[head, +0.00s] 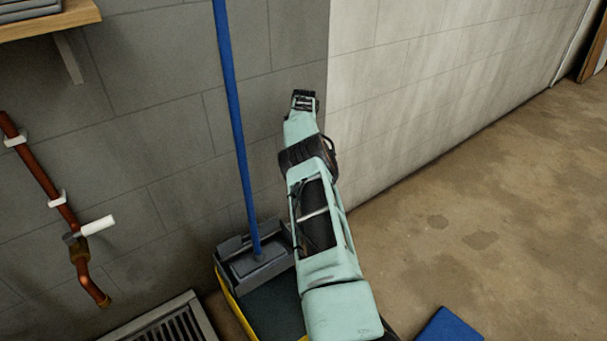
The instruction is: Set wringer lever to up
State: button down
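A mop bucket (231,301) with a yellow rim stands on the floor at the lower middle, with a dark grey wringer (262,270) at its back end. A blue mop handle (236,120) rises from the wringer, leaning slightly left. I cannot make out the wringer lever; my mint-green arm covers the right side of the bucket and may hide it. My gripper (303,100) is the dark end of the arm, raised well above the bucket in front of the wall. Its fingers are too small to tell whether it is open or shut.
A copper pipe (40,175) with a white-handled valve (97,226) runs down the left wall. A shelf (45,24) is at upper left, a floor grate (170,325) at lower left. A blue object (450,327) lies at lower right.

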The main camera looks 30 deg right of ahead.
dwell(0.7)
jog(key=c, duration=1.7)
grip_release()
jog(key=shift+o, duration=0.2)
jog(key=r, duration=0.8)
jog(key=s+r, duration=0.1)
jog(key=r, duration=0.3)
jog(key=shift+s, duration=0.1)
jog(key=shift+r, duration=0.1)
